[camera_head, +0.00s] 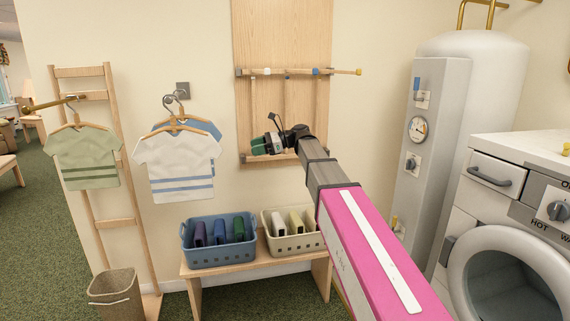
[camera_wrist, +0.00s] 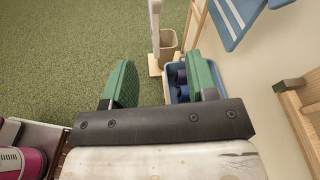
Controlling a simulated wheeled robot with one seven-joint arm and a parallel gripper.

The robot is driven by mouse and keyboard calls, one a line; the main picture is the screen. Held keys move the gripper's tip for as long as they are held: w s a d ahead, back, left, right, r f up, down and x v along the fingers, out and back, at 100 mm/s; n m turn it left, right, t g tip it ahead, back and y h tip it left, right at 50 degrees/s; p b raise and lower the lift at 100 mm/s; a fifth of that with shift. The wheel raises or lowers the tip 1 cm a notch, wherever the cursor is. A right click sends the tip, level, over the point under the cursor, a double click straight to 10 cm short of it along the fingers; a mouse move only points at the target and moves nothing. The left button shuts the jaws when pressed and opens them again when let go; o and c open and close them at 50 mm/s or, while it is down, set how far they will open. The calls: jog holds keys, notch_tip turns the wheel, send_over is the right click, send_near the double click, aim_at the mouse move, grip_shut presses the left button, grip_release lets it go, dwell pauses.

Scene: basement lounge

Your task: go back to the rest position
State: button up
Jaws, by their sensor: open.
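My gripper (camera_head: 262,146) is at the end of my raised pink and grey arm, in front of the wooden wall panel (camera_head: 268,40) in the head view. In the wrist view, my gripper (camera_wrist: 160,84) shows two green fingers spread wide apart. Nothing is between the fingers. The gripper hangs above and behind the bench line, clear of the baskets below.
A blue basket (camera_head: 218,258) and a cream basket (camera_head: 291,243) with several items stand on a wooden bench (camera_head: 258,258). Shirts (camera_head: 178,165) hang left of my gripper. A boiler (camera_head: 470,85) and a washing machine (camera_head: 510,230) stand at right. Green carpet (camera_head: 40,225) lies open at left.

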jog(key=s+d+f+n+t+h, duration=0.1)
jog(key=s+d+f+n+h, duration=0.2)
jog(key=f, duration=0.5)
jog(key=s+d+f+h, duration=0.1)
jog(key=s+d+f, duration=0.1)
jog(key=d+f, duration=0.5)
jog(key=s+d+f+n+t+h, duration=0.1)
jog(key=s+d+f+n+h, duration=0.15)
jog(key=f, duration=0.75)
jog(key=s+d+f+n+h, duration=0.8)
jog(key=s+d+f, duration=0.7)
jog(key=d+f, duration=0.2)
jog(key=shift+s+f+n+h, duration=0.35)
jog(key=shift+f+n, duration=0.1)
jog(key=shift+f, duration=0.05)
